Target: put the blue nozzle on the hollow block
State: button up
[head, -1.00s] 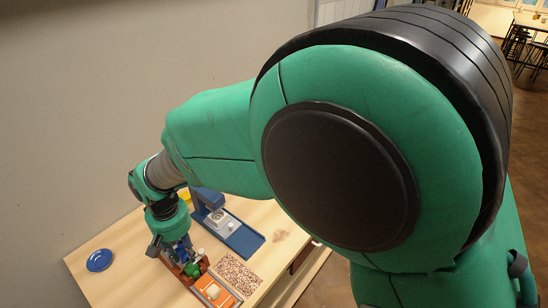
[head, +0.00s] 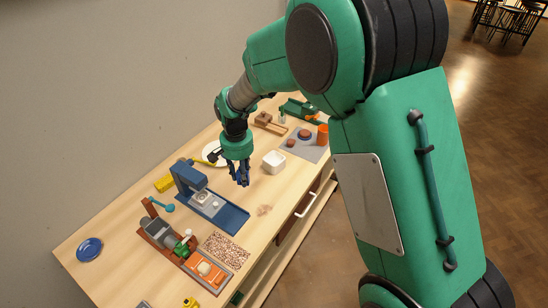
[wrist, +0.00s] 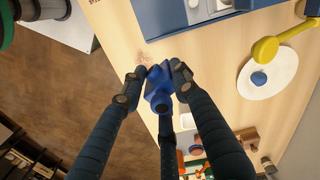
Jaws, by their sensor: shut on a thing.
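My gripper (head: 241,180) is shut on the blue nozzle. In the wrist view the nozzle (wrist: 159,88) is a small faceted blue piece with a dark round opening, held between the fingertips of my gripper (wrist: 158,84). It is in the air above the table, between the blue stand and a white square container (head: 274,161). In the head view the nozzle is hard to tell from the dark blue fingers. A brown block (head: 263,117) sits on a wooden board farther back, apart from my gripper; it may be the hollow block, but its opening is too small to make out.
The blue stand (head: 226,216) is left of my gripper. A white plate (head: 213,149) with a yellow tool lies behind. A grey mat (head: 313,149) holds orange and dark pieces at right. A brown rack (head: 165,240) and orange tray (head: 207,274) stand front left.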

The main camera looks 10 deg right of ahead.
jog(key=w+d+m+p, duration=0.1)
jog(key=w+d+m, duration=0.15)
jog(key=d, duration=0.55)
jog(key=w+d+m+p, duration=0.1)
jog(key=w+d+m, duration=0.15)
jog(key=d, duration=0.55)
notch_tip(320, 180, down, 5)
jog(key=shift+f, duration=0.1)
jog(key=shift+d, duration=0.1)
send_over(273, 158)
jog(key=shift+d+f, duration=0.1)
jog(key=shift+f, duration=0.65)
jog(key=shift+f, duration=1.75)
jog(key=shift+f, duration=0.1)
